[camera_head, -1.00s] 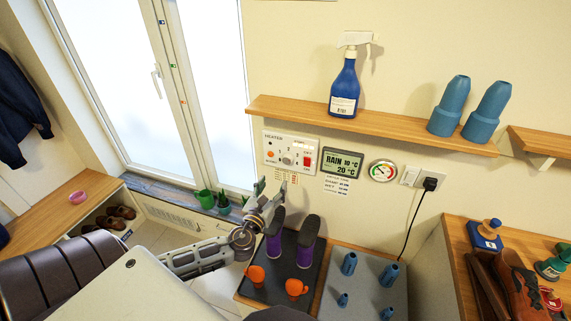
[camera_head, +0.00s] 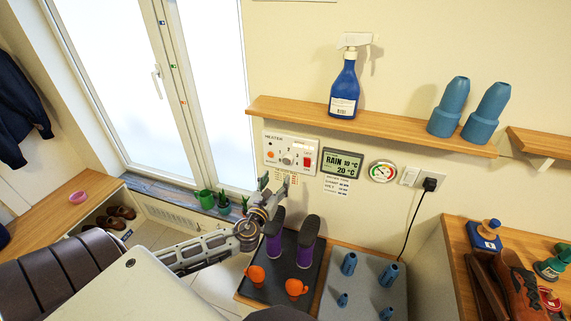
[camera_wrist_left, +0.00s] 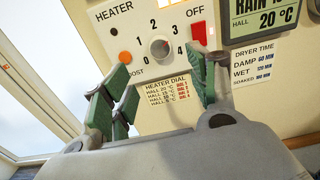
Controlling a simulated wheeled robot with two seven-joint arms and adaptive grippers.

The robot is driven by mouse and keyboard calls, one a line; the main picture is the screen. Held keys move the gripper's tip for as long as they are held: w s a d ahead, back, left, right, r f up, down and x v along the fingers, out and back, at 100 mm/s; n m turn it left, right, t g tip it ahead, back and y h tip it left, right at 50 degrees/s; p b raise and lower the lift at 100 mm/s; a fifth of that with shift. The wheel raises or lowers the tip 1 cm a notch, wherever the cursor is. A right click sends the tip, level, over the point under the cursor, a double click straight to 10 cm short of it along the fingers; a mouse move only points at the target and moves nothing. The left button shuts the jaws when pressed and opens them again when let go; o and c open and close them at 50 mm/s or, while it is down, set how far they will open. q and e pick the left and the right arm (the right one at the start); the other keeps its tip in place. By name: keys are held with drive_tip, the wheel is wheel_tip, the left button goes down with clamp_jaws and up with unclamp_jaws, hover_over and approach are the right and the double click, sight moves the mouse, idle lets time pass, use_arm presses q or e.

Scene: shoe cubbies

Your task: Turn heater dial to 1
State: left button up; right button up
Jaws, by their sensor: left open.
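The heater panel (camera_head: 277,143) is a white plate on the wall below the shelf. Its grey round heater dial (camera_wrist_left: 160,47) sits among the numbers 0 to 4 in the left wrist view and also shows in the head view (camera_head: 287,160). I cannot tell clearly which number the dial points to. My left gripper (camera_head: 275,183) is open and empty, just below the panel. In the left wrist view its green-padded fingers (camera_wrist_left: 160,75) stand apart, one lower left and one lower right of the dial, not gripping it. My right gripper is not in view.
A red switch (camera_wrist_left: 200,33) is close right of the dial, and an orange light (camera_wrist_left: 125,57) is left of it. A weather display (camera_head: 342,163) hangs to the right.

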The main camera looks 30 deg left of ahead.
sight(287, 162)
use_arm(q)
drive_tip(key=shift+p+x, duration=0.5)
drive_tip(key=shift+x, duration=4.95)
drive_tip(key=shift+d, duration=0.1)
drive_tip(key=shift+c, duration=0.4)
drive_tip(key=c, duration=0.9)
